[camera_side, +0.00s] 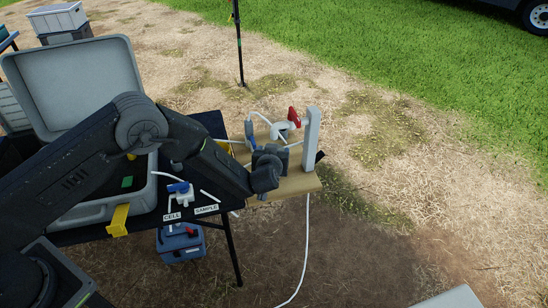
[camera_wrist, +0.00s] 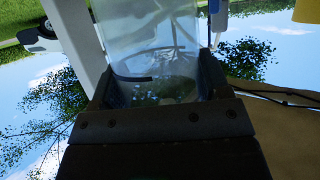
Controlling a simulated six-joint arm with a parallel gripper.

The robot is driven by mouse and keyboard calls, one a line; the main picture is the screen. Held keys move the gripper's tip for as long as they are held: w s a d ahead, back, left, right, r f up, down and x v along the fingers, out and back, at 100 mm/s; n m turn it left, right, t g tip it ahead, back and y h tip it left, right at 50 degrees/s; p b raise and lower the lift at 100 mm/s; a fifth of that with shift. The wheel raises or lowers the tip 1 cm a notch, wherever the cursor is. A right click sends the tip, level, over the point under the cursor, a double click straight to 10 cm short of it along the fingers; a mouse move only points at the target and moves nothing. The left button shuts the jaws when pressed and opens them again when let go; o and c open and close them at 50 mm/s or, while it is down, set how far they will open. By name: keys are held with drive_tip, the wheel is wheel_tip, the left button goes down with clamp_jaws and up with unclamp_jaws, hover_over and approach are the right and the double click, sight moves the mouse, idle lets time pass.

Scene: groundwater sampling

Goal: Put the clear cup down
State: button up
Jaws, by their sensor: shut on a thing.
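The clear cup (camera_wrist: 155,45) fills the middle of the wrist view, see-through, with a dark mark on its wall. My gripper (camera_wrist: 157,85) is shut on it, one dark finger on each side. The picture is tipped, with sky and trees showing low in it. In the side view my gripper (camera_side: 268,168) is over the wooden board at the table's right end. The cup is hidden or too faint to make out there, so I cannot tell whether its base touches anything.
A grey post (camera_side: 311,135) and a red-handled tap (camera_side: 293,118) stand close by the gripper. The wooden board (camera_side: 300,187) has little bare room. A blue-handled valve (camera_side: 180,188) and labels CELL and SAMPLE (camera_side: 206,209) are left. An open grey case (camera_side: 75,75) stands further left.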

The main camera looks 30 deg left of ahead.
drive_tip(key=shift+w+a, duration=0.3)
drive_tip(key=shift+w, duration=0.4)
drive_tip(key=shift+w+a, duration=0.25)
drive_tip(key=shift+w, duration=0.25)
wheel_tip(320, 180, down, 3)
drive_tip(key=shift+s+d+r, duration=0.1)
drive_tip(key=shift+s, duration=0.05)
drive_tip(key=shift+f, duration=0.35)
drive_tip(key=shift+f, duration=0.2)
drive_tip(key=o, duration=1)
drive_tip(key=shift+c, duration=0.2)
